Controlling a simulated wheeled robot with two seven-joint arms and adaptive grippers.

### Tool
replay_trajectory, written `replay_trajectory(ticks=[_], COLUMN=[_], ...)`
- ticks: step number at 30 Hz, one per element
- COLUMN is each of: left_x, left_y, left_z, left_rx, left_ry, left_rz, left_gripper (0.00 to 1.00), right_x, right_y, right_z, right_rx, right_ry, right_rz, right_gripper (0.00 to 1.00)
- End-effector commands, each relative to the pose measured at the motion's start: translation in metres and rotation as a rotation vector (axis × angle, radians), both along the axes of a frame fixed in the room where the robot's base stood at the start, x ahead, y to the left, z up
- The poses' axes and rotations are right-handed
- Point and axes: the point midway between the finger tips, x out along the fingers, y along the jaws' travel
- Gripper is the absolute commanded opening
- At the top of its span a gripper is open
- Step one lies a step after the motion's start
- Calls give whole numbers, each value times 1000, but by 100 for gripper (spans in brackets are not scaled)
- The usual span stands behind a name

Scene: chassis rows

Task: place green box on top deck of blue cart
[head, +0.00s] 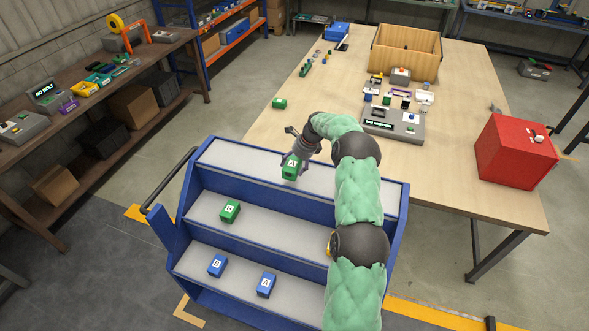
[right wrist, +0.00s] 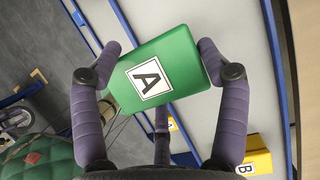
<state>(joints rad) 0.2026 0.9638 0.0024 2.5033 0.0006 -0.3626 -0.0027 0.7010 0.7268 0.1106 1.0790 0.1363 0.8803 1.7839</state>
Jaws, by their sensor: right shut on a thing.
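My right gripper (head: 294,160) is shut on a green box (head: 291,171) marked A. In the right wrist view the fingers clasp the green box (right wrist: 155,76) from both sides, its A label facing the camera. In the head view the box appears over the top deck (head: 240,158) of the blue cart (head: 192,190); I cannot tell whether it touches the deck. A second green box (head: 230,211), marked B, sits on the middle deck. My left gripper is out of view.
Blue boxes B (head: 217,265) and A (head: 266,285) sit on the lowest deck. Yellow boxes (right wrist: 255,162) show in the right wrist view. Behind the cart, a wooden table (head: 450,150) holds a red bin (head: 513,150), a wooden crate (head: 405,50) and small parts.

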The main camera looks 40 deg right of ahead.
Motion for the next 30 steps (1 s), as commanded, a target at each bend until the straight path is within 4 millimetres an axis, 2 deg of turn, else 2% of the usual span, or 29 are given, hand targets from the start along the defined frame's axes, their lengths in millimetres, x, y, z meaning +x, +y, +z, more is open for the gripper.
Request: replay_trajectory(ticks=[6,14,21,30], left_x=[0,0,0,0], left_y=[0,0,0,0], left_z=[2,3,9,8], left_rx=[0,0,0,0], left_ry=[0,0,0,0], left_rz=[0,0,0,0], left_gripper=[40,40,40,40], right_x=[12,16,16,17], right_y=[-11,-16,-17,-17], right_z=[-18,-26,-54,-57], right_rx=[-1,0,-2,-2], right_ry=[-2,-1,-1,-2], right_rz=[-1,0,-1,-1], right_gripper=[23,23,23,23])
